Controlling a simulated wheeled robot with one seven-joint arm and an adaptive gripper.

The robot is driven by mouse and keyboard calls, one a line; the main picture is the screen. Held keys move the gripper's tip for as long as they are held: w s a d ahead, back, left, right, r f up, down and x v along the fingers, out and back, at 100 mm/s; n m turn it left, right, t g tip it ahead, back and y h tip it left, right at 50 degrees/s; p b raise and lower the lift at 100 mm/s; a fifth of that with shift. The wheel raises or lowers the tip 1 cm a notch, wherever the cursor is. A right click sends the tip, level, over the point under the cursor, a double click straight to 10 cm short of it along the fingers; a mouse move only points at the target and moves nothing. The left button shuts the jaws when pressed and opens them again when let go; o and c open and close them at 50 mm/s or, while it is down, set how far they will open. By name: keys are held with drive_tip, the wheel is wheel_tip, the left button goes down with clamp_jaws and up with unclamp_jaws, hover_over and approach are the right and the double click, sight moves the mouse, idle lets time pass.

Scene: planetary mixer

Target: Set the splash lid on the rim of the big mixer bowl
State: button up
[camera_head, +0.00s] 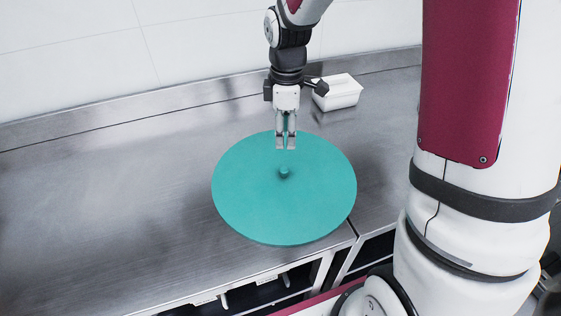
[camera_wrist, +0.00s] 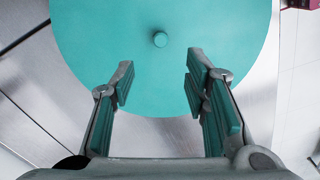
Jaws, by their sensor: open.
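The splash lid (camera_head: 250,205) is a flat teal disc with a small round knob (camera_head: 284,172) at its centre. It lies on the steel counter, near the front edge. The lid also shows in the wrist view (camera_wrist: 100,45), with its knob (camera_wrist: 160,39) beyond the fingertips. My gripper (camera_head: 285,147) points down over the far part of the lid, behind the knob. In the wrist view its two teal-padded fingers (camera_wrist: 158,82) are apart with nothing between them. The big mixer bowl is not seen in either view.
A white rectangular tub (camera_head: 342,95) stands on the counter behind and to the right of my gripper. The steel counter (camera_head: 110,200) is clear to the left. A tiled wall rises behind the counter's raised back edge.

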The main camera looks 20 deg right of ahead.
hover_over(284, 169)
wheel_tip(284, 169, down, 8)
drive_tip(key=shift+d+f, duration=0.1)
drive_tip(key=shift+d, duration=0.05)
drive_tip(key=shift+f+p, duration=0.75)
drive_tip(key=shift+f, duration=1.8)
clamp_jaws()
